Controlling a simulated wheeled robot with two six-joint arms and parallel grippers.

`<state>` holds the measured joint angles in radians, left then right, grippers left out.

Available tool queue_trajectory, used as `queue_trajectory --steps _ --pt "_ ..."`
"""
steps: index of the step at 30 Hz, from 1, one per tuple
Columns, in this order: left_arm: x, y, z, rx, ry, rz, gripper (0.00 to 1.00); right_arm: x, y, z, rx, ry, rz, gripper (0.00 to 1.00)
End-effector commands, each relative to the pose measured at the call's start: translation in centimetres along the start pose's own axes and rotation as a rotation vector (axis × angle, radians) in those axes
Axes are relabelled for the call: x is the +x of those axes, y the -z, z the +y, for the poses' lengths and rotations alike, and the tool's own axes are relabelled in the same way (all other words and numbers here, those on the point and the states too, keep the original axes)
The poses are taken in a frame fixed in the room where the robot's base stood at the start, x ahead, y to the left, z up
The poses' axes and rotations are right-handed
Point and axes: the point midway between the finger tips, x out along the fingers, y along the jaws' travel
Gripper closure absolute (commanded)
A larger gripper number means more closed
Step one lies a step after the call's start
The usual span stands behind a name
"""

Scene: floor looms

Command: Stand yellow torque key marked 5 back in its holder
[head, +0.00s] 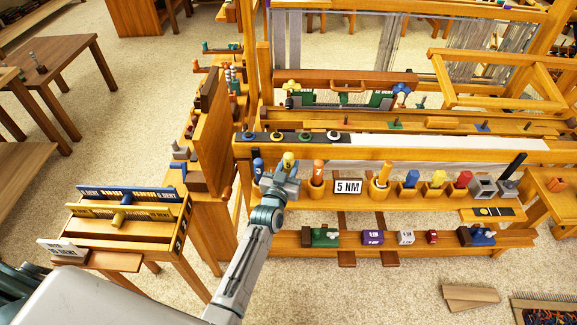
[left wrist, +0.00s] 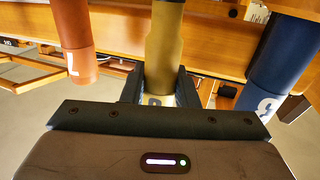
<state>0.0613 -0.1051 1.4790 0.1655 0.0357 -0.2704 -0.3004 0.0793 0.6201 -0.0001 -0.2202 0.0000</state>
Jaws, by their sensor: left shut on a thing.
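The yellow torque key marked 5 (head: 289,159) stands upright at the front wooden shelf of the loom, between a blue key (head: 258,168) on the left and an orange key marked 7 (head: 318,173) on the right. My left gripper (head: 283,180) is shut on the yellow key. The left wrist view shows the yellow shaft (left wrist: 164,45) between the dark fingers (left wrist: 160,88), with the orange key (left wrist: 74,40) and blue key (left wrist: 278,65) on either side, apart from it. The gripper hides the key's lower end and its holder, so I cannot tell whether it is seated. My right gripper is out of view.
Further right are another orange key (head: 381,175) and several coloured blocks. A wooden panel (head: 212,130) rises left of the shelf. A small wooden stand (head: 130,233) is at lower left.

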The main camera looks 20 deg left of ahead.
Motion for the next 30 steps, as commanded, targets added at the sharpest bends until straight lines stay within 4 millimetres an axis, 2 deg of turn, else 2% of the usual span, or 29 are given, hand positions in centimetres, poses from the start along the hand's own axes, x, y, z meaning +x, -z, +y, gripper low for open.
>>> queue_trajectory --steps 21,30 --pt "0.0 -2.3 0.0 0.0 0.0 0.001 1.0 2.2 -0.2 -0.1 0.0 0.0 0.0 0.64" --pt "0.0 -2.4 0.0 0.0 0.0 0.001 1.0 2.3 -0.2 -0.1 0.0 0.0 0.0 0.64"
